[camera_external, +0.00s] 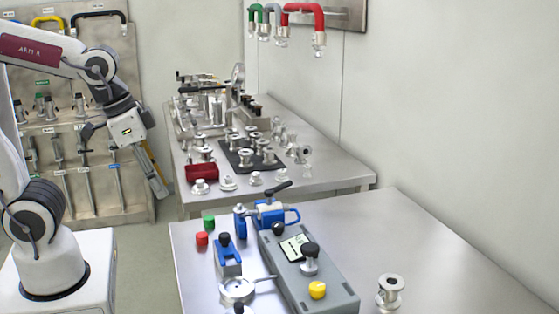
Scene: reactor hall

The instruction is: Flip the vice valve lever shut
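A blue vice (268,214) stands on the near steel table, at the back end of a grey box. A lever with a black handle (279,188) sits on top of it and slants up to the right. The valve body under the lever is too small to make out. My gripper (160,186) hangs to the left of the near table, pointing down and slightly right, well apart from the vice and lever. Its fingers are seen edge-on, so their opening does not show. I see nothing held in it.
The grey box (326,289) carries a black knob and a yellow button. A smaller blue clamp (227,261), red and green blocks, and a round metal fitting (237,289) stand left of it. A metal spool (390,291) stands right. The near table's right side is mostly clear.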

